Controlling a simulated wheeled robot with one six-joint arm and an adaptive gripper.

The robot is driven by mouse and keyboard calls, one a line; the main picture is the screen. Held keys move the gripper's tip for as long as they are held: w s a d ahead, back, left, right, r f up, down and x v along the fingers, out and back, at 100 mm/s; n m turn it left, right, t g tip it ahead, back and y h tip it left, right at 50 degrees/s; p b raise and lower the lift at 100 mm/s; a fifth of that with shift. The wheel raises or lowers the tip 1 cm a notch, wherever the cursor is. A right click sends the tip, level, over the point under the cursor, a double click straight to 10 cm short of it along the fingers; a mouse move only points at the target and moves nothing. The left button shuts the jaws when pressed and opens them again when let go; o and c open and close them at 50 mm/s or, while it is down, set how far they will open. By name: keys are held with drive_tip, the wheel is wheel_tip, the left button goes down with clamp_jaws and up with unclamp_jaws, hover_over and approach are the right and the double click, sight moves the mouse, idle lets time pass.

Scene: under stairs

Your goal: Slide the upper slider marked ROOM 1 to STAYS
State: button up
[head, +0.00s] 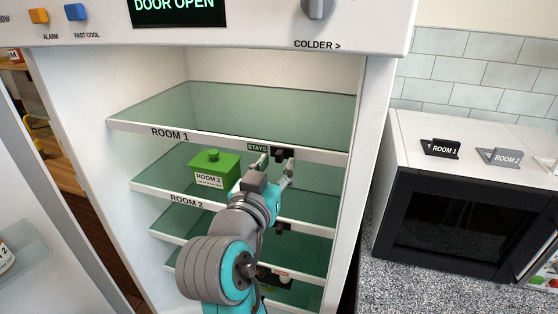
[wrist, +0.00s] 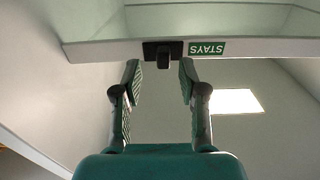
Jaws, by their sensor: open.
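The upper slider (head: 281,153) is a small black block on the front edge of the ROOM 1 shelf (head: 225,140). The green STAYS label (head: 257,147) shows uncovered just left of it. In the wrist view, which is upside down, the slider (wrist: 163,54) is a black plate with a protruding knob, right beside the STAYS label (wrist: 207,48). My gripper (head: 276,164) is open at the shelf edge. In the wrist view its fingertips (wrist: 160,70) lie either side of the knob, with gaps showing; contact cannot be told.
A green lidded box (head: 213,168) stands on the ROOM 2 shelf, left of my arm. A lower black slider (head: 282,228) sits below. Fridge walls bound both sides.

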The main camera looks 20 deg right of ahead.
drive_tip(key=v, duration=0.9)
drive_tip(key=shift+s, duration=0.1)
drive_tip(key=s+d+f+n+t+y, duration=0.1)
drive_tip(key=s+d+f+n+y, duration=0.2)
drive_tip(key=f, duration=0.6)
drive_tip(key=s+f+n+y, duration=0.2)
drive_tip(key=f+n+y, duration=0.25)
drive_tip(key=f, duration=0.55)
drive_tip(key=s+d+f+n+t+y, duration=0.1)
drive_tip(key=s+d+f+n+y, duration=0.2)
drive_tip(key=f, duration=0.6)
drive_tip(key=s+f+g+y, duration=0.1)
drive_tip(key=s+f, duration=0.2)
drive_tip(key=s, duration=0.4)
drive_tip(key=s+f+g, duration=0.1)
drive_tip(key=s+f, duration=0.3)
drive_tip(key=s, duration=0.3)
drive_tip(key=s+d+r+m, duration=0.2)
drive_tip(key=s+d+m, duration=0.1)
drive_tip(key=s, duration=1)
drive_tip(key=shift+h, duration=0.45)
drive_tip(key=shift+w, duration=0.1)
